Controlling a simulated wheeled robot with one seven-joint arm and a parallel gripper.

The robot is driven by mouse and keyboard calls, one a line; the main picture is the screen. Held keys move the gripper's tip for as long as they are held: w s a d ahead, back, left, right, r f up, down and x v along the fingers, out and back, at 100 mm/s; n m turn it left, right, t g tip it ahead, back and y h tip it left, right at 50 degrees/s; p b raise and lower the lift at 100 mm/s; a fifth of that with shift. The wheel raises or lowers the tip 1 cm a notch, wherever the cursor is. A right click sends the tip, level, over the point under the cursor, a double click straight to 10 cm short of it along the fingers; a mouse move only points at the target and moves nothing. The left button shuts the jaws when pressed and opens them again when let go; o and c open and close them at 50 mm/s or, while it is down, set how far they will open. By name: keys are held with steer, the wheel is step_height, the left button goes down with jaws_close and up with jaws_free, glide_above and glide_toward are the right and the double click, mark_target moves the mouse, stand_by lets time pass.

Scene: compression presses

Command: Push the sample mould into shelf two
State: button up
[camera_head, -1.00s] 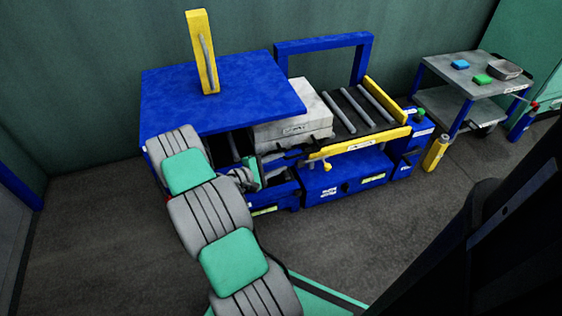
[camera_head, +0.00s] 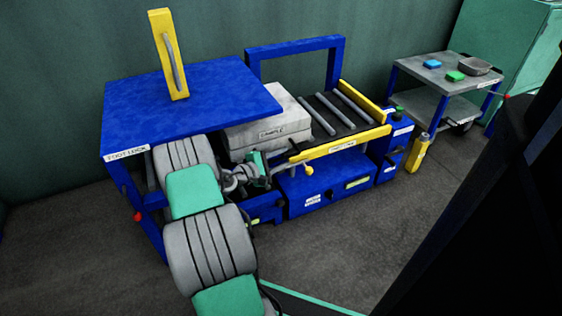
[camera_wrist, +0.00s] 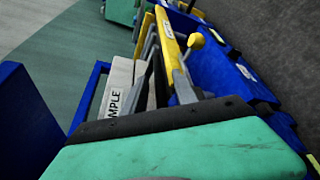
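The sample mould (camera_head: 268,118) is a pale grey block with a SAMPLE label on its front. It sits on the roller bed, its left part beneath the blue top's edge. In the wrist view its labelled side (camera_wrist: 118,88) shows at left centre. My gripper (camera_head: 278,160) is in front of the mould's lower front edge, beside the yellow rail; I cannot see contact. Its green housing fills the bottom of the wrist view, with dark finger-like parts (camera_wrist: 168,78) beyond it. Whether they are apart or closed is unclear. I cannot identify shelf two by any readable label.
A blue top (camera_head: 200,90) labelled FOOT LOCK carries an upright yellow handle (camera_head: 168,55). A yellow rail (camera_head: 345,145) and rollers (camera_head: 330,113) lie right of the mould, with a blue arch behind. A trolley (camera_head: 440,72) stands far right.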

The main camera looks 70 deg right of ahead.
steer(key=shift+c, duration=0.3)
jaws_close()
stand_by(1.1)
